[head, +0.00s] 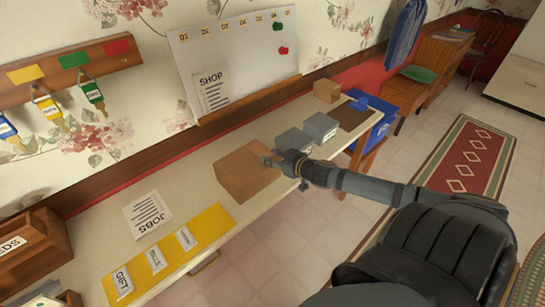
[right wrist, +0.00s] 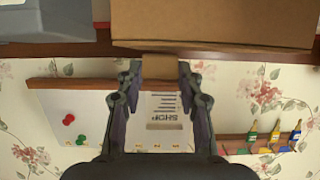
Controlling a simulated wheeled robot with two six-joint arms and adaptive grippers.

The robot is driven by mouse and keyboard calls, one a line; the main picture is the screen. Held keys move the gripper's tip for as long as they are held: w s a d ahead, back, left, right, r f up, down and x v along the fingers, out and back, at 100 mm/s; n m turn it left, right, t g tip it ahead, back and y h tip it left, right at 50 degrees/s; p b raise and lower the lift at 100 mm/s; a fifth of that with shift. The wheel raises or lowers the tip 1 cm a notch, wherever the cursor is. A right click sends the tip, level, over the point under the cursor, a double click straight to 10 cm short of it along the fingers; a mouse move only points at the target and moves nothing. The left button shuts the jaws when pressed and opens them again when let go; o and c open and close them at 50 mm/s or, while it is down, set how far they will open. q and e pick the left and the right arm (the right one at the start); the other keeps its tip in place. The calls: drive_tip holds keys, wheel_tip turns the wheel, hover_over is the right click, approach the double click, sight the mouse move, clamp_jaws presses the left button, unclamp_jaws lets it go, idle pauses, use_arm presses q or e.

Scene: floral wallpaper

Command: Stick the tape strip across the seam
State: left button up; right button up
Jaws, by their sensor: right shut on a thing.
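A brown cardboard box (head: 243,172) stands on the long bench, and its edge fills the top of the right wrist view (right wrist: 210,22). My right gripper (head: 272,159) is at the right side of the box, close to its upper edge. In the right wrist view the fingers (right wrist: 160,70) are on either side of a small tan strip (right wrist: 160,66), likely the tape strip, right beside the box. Whether the strip touches the box I cannot tell. The seam is not clear in either view. My left gripper is not in view.
Two grey boxes (head: 319,127) and a brown mat (head: 355,115) lie to the right on the bench. A blue bin (head: 381,125) stands at the far end. A yellow mat (head: 212,221) with labels and a JOBS sheet (head: 147,219) lie to the left. A whiteboard (head: 236,55) stands behind.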

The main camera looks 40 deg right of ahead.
drive_tip(key=shift+f+b, duration=0.4)
drive_tip(key=shift+f, duration=0.05)
idle(0.7)
idle(0.4)
drive_tip(key=o, duration=0.8)
drive_tip(key=shift+o, duration=0.6)
drive_tip(key=o, duration=0.5)
drive_tip(key=shift+c, duration=0.2)
